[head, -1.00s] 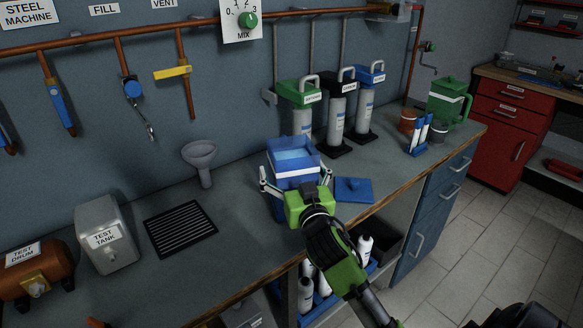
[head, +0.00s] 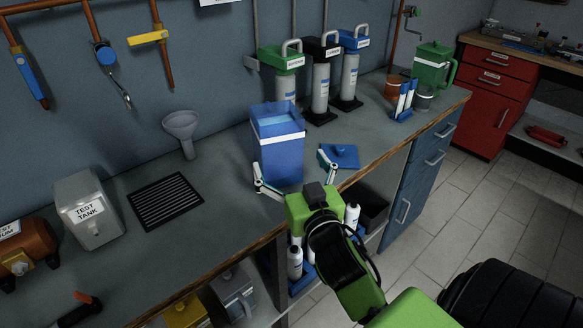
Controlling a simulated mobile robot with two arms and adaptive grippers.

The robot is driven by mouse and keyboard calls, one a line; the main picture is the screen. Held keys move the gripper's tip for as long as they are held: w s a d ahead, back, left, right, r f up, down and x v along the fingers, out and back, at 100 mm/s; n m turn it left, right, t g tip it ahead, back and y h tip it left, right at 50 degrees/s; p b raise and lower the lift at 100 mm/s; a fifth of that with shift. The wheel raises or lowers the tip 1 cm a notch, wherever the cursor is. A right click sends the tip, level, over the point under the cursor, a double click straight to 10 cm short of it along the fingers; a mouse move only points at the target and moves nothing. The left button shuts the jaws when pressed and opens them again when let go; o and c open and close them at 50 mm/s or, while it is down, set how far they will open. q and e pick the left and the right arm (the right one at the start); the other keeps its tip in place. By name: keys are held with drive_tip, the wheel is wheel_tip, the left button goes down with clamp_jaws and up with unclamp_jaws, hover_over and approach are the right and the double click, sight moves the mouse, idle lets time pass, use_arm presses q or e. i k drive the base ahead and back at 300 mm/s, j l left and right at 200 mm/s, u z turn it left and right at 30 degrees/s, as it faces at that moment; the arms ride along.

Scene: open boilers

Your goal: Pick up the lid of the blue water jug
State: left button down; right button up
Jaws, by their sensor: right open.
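The blue water jug (head: 282,158) stands upright and open on the counter, with water showing in its top. Its blue lid (head: 341,157) lies flat on the counter to the right of the jug, with a small knob on top. My right gripper (head: 292,174) is wide open and empty at the counter's front edge, in front of the jug. Its left finger is near the jug's lower front, and its right finger is by the lid's left edge, overlapping it in the picture. I cannot tell whether that finger touches the lid. My left gripper is not in view.
Behind stand canisters with green (head: 283,58), black and blue tops. A green jug (head: 433,67) and a blue rack (head: 405,101) are at the right. A funnel (head: 182,129), a drain grate (head: 165,201) and the test tank (head: 90,208) are left. White bottles sit below the counter.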

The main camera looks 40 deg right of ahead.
sight(346, 155)
drive_tip(key=z, duration=1.5)
